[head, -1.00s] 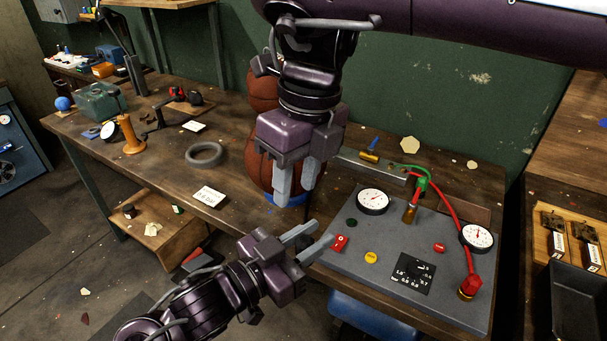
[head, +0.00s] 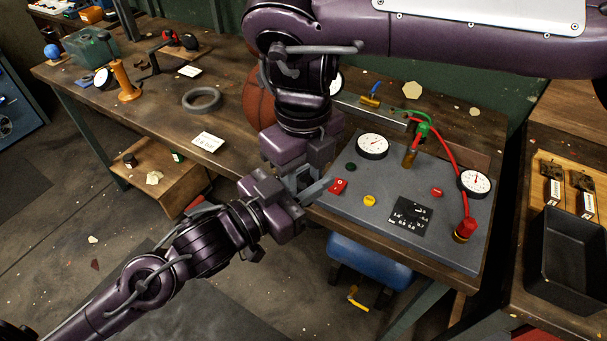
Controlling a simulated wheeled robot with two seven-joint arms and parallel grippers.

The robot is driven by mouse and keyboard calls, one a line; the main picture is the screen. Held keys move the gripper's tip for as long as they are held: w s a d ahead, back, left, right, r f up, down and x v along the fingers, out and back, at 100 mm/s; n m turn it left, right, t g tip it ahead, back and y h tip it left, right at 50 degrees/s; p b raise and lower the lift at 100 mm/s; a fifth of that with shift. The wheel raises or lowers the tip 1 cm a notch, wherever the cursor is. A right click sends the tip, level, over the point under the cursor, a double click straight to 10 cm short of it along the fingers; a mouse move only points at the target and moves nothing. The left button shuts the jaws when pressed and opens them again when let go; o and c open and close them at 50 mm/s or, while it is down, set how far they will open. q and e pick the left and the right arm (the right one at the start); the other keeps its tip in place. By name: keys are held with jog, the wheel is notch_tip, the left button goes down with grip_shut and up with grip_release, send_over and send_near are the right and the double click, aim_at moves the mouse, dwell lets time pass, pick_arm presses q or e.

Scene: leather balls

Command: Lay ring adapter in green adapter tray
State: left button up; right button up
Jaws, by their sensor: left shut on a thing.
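My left gripper (head: 315,188) meets my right gripper (head: 300,172) at the front left corner of the grey gauge panel. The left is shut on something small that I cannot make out. The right fingers are mostly hidden behind the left gripper, so their opening cannot be told. No ring adapter can be made out between the grippers. A plain grey ring (head: 202,99) lies flat on the bench, left of the grippers. A green box (head: 92,47) stands at the far left of the bench; I cannot tell whether it is the adapter tray.
A brown leather ball (head: 258,103) is partly hidden behind my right arm. The gauge panel (head: 440,240) carries dials, buttons and hoses. A white card (head: 208,142) lies near the bench's front edge. A black bin (head: 570,262) stands at right. An orange stand (head: 124,82) is at left.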

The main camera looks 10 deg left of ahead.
jog(key=shift+f, duration=0.35)
jog(key=shift+c, duration=0.4)
jog(key=c, duration=0.7)
pick_arm(q)
jog(key=o, duration=1)
